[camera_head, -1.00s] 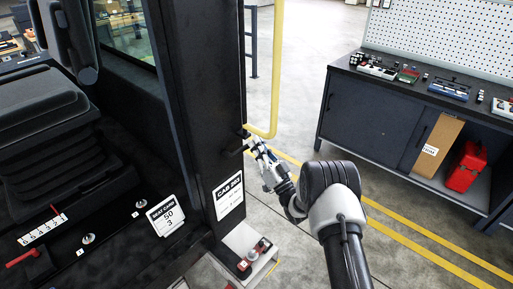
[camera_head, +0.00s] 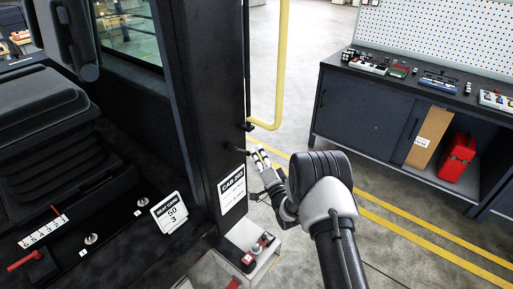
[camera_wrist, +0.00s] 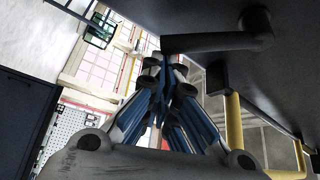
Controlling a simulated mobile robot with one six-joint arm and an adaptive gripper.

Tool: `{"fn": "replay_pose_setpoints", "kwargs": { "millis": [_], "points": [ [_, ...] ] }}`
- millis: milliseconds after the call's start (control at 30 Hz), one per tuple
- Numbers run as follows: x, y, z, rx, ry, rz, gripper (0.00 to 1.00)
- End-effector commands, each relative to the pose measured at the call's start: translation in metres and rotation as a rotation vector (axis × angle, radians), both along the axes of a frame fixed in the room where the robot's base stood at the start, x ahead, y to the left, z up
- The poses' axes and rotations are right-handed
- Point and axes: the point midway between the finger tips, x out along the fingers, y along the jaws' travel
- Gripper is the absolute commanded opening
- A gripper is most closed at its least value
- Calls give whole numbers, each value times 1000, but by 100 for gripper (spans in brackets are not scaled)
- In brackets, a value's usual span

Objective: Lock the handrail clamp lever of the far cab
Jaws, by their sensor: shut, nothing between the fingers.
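The dark cab (camera_head: 205,120) fills the left of the head view, with a plate reading CAB and a number on its pillar. A yellow handrail (camera_head: 281,75) bends in to the pillar at its lower end. Just below that end, a short black clamp lever (camera_head: 241,151) sticks out from the pillar. In the wrist view the lever (camera_wrist: 215,41) runs left from a round pivot, close to my fingertips. My gripper (camera_head: 257,155) is shut and empty, beside the lever's free end. Whether it touches the lever I cannot tell. The handrail also shows in the wrist view (camera_wrist: 235,135).
A dark workbench (camera_head: 365,110) with small parts on top and a red case (camera_head: 457,157) below stands at the right. A light box (camera_head: 248,240) sits low beside the pillar. The floor between cab and bench is clear.

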Motion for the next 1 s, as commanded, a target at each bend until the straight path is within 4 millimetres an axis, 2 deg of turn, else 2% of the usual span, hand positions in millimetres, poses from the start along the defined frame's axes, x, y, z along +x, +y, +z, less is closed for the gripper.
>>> {"fn": "replay_pose_setpoints", "kwargs": {
  "millis": [300, 433, 1000],
  "points": [
    [-15, 13, -21, 185, 239, 3, 0],
    [-22, 18, -30, 184, 239, 3, 0],
    [-45, 37, -40, 399, 511, 2, 0]
  ]
}}
